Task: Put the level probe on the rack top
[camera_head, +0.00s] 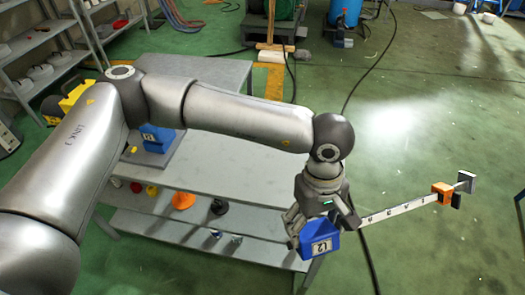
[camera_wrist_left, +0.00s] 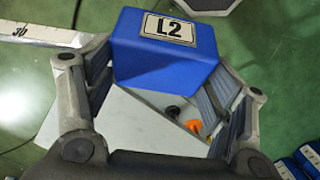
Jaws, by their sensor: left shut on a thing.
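The level probe has a blue block marked L2 (camera_head: 320,247) and, apparently, a pale graduated strip (camera_head: 398,210) with an orange piece (camera_head: 441,190) and a grey end. My left gripper (camera_head: 322,222) is shut on the blue block, which shows between the fingers in the left wrist view (camera_wrist_left: 165,50). The strip sticks out to the right over the green floor. Where strip and block join is hidden by the gripper. The grey rack top (camera_head: 240,175) lies left of the gripper, partly behind my arm; the block hangs by its front right corner. My right gripper is not in view.
Another blue block with a label (camera_head: 155,138) sits on the rack top at the left. The rack top's middle is bare. A dark cable (camera_head: 368,262) crosses the floor.

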